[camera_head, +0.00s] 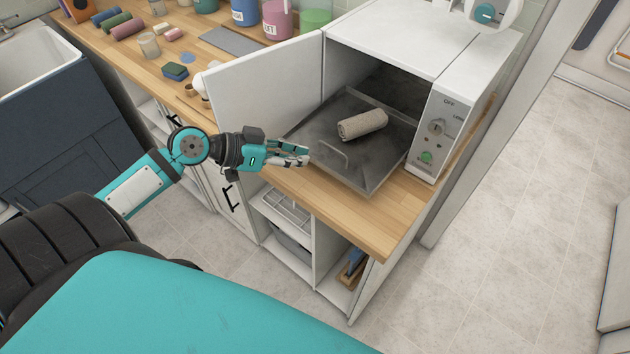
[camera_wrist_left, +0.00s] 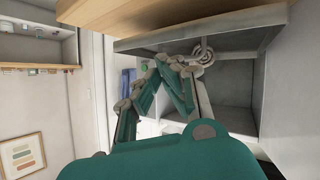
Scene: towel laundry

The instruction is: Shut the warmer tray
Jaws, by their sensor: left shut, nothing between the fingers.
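The warmer (camera_head: 410,40) is a white box on the counter with its door (camera_head: 265,85) swung open to the left. Its grey metal tray (camera_head: 372,182) is pulled out over the counter, with a rolled beige towel (camera_head: 362,124) lying on it. A curved handle (camera_head: 333,152) is at the tray's front. My left gripper (camera_head: 303,154) is shut and empty, just left of the handle, fingers pointing toward it. In the left wrist view my left gripper (camera_wrist_left: 172,65) shows near a looped handle (camera_wrist_left: 203,53); contact cannot be told. My right gripper is not in view.
The wooden counter (camera_head: 376,230) has a narrow clear strip in front of the tray. Left of the door are a sponge (camera_head: 176,72), small cups and several rolled towels. A control panel (camera_head: 438,135) is right of the tray. Open shelves lie below.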

